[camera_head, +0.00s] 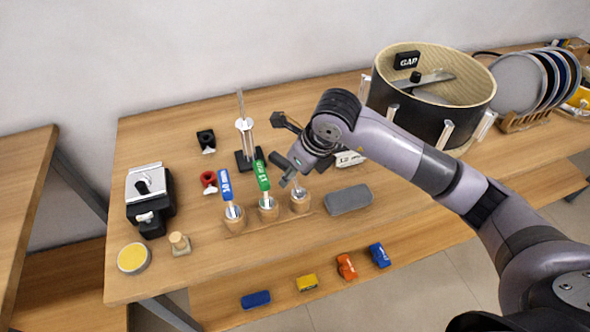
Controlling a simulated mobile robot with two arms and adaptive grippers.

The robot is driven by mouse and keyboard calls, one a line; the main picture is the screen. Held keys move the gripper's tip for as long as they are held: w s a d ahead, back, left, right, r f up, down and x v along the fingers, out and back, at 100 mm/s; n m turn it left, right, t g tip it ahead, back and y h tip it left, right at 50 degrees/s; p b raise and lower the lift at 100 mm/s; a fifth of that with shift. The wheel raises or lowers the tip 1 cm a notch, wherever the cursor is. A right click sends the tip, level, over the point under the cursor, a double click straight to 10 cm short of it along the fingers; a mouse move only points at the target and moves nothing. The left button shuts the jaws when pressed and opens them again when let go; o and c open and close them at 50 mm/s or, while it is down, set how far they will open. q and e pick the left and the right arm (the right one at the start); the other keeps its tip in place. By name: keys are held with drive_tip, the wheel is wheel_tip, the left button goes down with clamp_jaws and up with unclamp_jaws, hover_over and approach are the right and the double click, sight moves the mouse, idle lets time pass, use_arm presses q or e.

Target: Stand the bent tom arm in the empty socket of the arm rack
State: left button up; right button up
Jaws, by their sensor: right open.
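The arm rack (285,216) is a wooden strip with three round sockets on the table. The left socket (235,224) holds an arm with a blue label (226,185). The middle socket (268,214) holds an arm with a green label (262,176). In the right socket (301,206) a short grey metal piece (299,191) shows, probably the bent tom arm; its upper part is hard to tell from my fingers. My right gripper (286,172) is open just above this socket, close to the green label. My left gripper is out of view.
A metal stand (245,140) rises behind the rack. A grey case (348,200) lies right of it. A large drum shell (410,118) stands behind my right arm. A black device (149,200) and a yellow-topped tin (133,259) sit left.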

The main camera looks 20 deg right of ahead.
drive_tip(key=v, duration=1.2)
